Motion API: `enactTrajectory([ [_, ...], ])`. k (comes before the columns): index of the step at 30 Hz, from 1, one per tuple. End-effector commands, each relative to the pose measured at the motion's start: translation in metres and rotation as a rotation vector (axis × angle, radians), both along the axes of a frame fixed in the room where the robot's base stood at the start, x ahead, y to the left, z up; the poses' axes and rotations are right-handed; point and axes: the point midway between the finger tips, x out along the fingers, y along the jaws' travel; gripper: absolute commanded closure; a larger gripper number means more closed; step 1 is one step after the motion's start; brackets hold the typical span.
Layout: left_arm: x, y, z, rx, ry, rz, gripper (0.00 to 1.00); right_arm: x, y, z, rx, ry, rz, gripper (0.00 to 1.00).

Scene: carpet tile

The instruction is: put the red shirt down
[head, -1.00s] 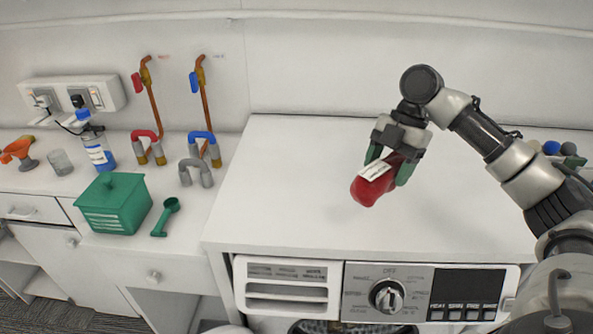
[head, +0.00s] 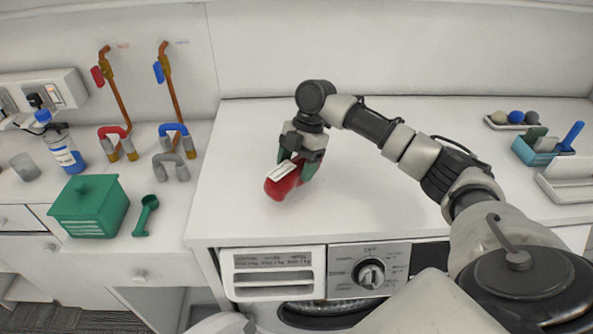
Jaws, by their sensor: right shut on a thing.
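The red shirt (head: 279,187) is a small rolled red bundle with a white label on top. My right gripper (head: 297,168) comes down from above with its green-padded fingers on either side of it and is shut on it. The shirt is over the left part of the washing machine's white top (head: 380,180). I cannot tell whether its underside touches the surface. My left gripper is not in the head view.
A green lidded box (head: 90,208) and a green scoop (head: 146,214) stand on the left counter, with a bottle (head: 65,155) behind. Pipes and taps are at the wall. A blue basket (head: 535,151) and a tray of balls (head: 514,121) are at the right. The machine top around the shirt is clear.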

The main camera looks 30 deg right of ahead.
Motion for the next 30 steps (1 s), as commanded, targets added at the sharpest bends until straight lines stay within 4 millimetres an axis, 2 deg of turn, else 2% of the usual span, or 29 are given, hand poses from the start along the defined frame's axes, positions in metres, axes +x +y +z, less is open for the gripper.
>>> enactTrajectory([
  [3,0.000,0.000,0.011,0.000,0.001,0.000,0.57,-0.001,0.000,-0.017,0.001,0.006,0.000,0.62],
  [7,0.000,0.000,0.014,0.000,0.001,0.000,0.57,-0.001,0.000,-0.029,0.001,0.002,0.001,0.62],
  [18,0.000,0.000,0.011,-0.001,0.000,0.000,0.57,-0.001,0.000,-0.035,0.001,0.002,0.001,0.62],
  [19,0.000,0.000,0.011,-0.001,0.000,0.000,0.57,-0.001,0.000,-0.036,0.001,0.002,0.001,0.33],
  [23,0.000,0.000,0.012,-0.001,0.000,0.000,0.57,-0.001,0.000,-0.035,0.001,0.002,0.001,0.13],
  [24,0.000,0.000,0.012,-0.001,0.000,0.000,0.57,-0.001,0.000,-0.035,0.001,0.002,0.001,0.09],
  [30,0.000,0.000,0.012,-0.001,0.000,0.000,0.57,-0.001,0.000,-0.035,0.001,0.002,0.001,0.09],
])
